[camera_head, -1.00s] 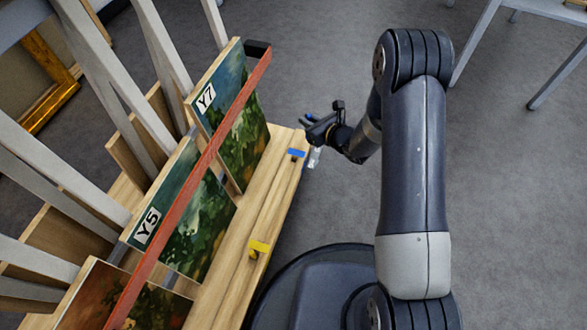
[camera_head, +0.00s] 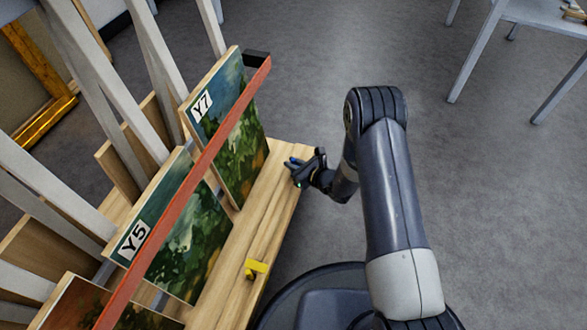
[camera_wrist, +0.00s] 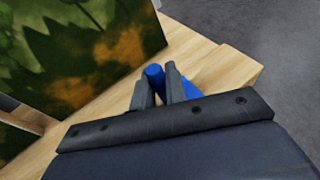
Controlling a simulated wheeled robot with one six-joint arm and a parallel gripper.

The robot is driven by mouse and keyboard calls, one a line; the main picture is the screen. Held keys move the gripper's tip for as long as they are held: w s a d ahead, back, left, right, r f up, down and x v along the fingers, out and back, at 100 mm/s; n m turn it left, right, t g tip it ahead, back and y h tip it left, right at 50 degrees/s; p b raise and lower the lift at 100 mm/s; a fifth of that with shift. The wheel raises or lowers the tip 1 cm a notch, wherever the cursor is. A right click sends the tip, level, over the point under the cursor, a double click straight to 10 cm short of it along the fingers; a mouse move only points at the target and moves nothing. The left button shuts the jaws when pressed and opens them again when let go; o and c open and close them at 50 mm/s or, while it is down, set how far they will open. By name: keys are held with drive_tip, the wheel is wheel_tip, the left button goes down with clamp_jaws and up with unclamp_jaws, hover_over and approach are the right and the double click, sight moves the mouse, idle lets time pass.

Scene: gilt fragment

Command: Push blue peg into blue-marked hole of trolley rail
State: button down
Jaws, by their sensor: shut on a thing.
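My gripper (camera_head: 294,169) is over the right end of the wooden trolley rail (camera_head: 262,225). In the wrist view my gripper (camera_wrist: 160,90) is shut on the blue peg (camera_wrist: 154,76), whose top shows between the fingers. The blue mark (camera_wrist: 191,89) shows on the wood just right of the fingers, partly covered by one of them. The blue-marked hole and the peg's lower end are hidden by the fingers, so I cannot tell whether the peg is in the hole. In the head view my gripper covers the blue mark.
Paintings labelled Y7 (camera_head: 228,125) and Y5 (camera_head: 172,230) stand in the trolley behind a red bar (camera_head: 190,177). Grey floor is open to the right, with a table (camera_head: 545,18) at upper right.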

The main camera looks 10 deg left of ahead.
drive_tip(key=shift+f, duration=0.55)
drive_tip(key=shift+f, duration=0.15)
drive_tip(key=c, duration=1.4)
unclamp_jaws()
drive_tip(key=shift+c, duration=0.2)
drive_tip(key=shift+s+d+r, duration=0.1)
drive_tip(key=shift+d+r, duration=0.15)
drive_tip(key=shift+r, duration=0.1)
drive_tip(key=p+v, duration=0.4)
drive_tip(key=v, duration=0.7)
drive_tip(key=shift+s+d, duration=0.1)
drive_tip(key=shift+s, duration=0.05)
